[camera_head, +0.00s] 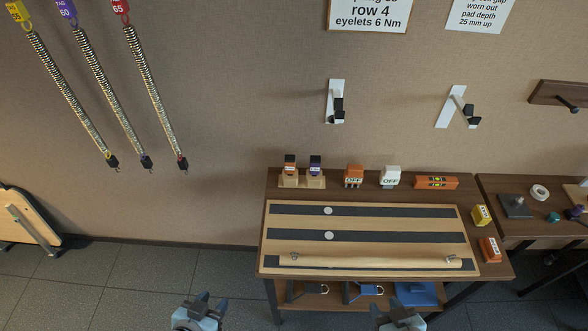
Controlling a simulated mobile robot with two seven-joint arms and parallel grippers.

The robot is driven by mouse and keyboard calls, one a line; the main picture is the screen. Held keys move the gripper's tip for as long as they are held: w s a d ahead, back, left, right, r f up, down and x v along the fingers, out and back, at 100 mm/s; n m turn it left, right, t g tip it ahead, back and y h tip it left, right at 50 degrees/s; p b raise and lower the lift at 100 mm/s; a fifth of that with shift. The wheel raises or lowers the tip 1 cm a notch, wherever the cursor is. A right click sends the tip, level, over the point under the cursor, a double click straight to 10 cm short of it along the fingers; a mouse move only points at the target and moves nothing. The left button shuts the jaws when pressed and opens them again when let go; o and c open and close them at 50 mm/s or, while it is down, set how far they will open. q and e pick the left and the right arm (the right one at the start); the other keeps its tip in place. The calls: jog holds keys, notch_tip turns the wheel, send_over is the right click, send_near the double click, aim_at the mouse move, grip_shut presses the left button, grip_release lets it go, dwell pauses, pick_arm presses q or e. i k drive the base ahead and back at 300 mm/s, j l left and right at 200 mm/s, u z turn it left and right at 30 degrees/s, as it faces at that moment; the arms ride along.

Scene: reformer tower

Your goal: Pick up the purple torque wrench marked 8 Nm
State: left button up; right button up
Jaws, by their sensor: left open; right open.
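A small upright tool with a purple top (315,164) stands in a light wooden holder at the back left of the workbench. It looks like the purple torque wrench, but its marking is too small to read. A similar tool with an orange top (290,164) stands just left of it. My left gripper (206,303) is open and empty over the floor, in front and left of the bench. My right gripper (394,308) is open and empty in front of the bench's lower shelf. Both are well apart from the purple tool.
The workbench (264,205) carries a wooden board (350,222) with dark strips and a long rod. A second table (505,185) adjoins at right. Springs (105,90) hang at left.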

aim_at(315, 164)
jog(key=i+j, duration=0.1)
jog(key=j, duration=0.45)
jog(key=i+j, duration=0.1)
jog(key=j, duration=0.45)
jog(key=i+j, duration=0.3)
jog(key=i+j+z, duration=0.1)
jog(key=i+j, duration=0.15)
jog(key=j, duration=0.2)
jog(key=i+j, duration=0.3)
jog(key=j+z, duration=0.05)
